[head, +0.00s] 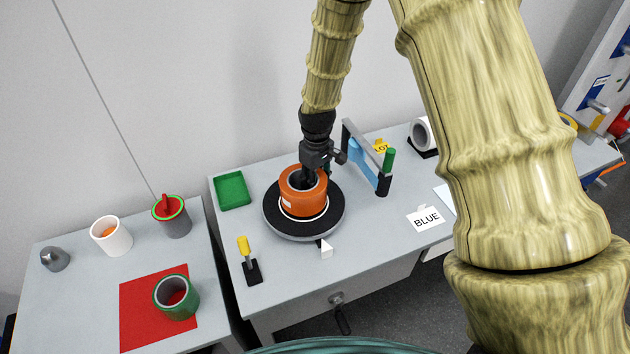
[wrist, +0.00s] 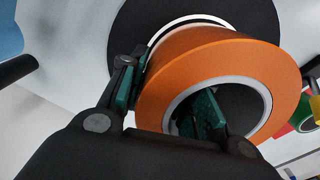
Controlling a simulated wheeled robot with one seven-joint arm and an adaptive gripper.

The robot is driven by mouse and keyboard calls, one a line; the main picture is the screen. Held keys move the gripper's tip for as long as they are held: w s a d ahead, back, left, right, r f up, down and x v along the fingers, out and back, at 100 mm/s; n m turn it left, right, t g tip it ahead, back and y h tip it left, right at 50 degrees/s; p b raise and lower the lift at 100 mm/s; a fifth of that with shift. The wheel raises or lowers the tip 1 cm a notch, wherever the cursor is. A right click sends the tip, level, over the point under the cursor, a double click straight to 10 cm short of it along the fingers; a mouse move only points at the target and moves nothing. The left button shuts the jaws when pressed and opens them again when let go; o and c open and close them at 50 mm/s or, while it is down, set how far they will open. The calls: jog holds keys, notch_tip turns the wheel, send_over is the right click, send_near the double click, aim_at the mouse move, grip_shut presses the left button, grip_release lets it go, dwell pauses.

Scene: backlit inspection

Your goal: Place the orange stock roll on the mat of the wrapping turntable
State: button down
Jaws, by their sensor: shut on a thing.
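The orange stock roll (head: 303,203) is upright, over the black mat of the wrapping turntable (head: 275,219), inside or close to a white ring line on the mat. I cannot tell whether its underside touches the mat. My gripper (head: 312,178) reaches down onto the roll from above. In the wrist view my gripper (wrist: 165,97) is shut on the roll's wall, with one finger outside and the other in the hollow core. The wrist view shows the orange roll (wrist: 225,62) large, with the dark mat (wrist: 245,15) behind it.
A blue-and-grey frame with a green-topped post (head: 386,165) stands close right of the turntable. A green tray (head: 232,191) lies to the left, and a yellow-handled tool (head: 247,260) at front left. The left table holds cups and a red mat (head: 139,309).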

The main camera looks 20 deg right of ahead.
jog(key=shift+f, duration=0.45)
jog(key=shift+f, duration=0.1)
jog(key=c, duration=1.1)
grip_release()
jog(key=shift+o, duration=0.2)
jog(key=shift+s+r+b, duration=0.1)
jog(key=shift+r+b, duration=1.45)
jog(key=shift+r, duration=4.55)
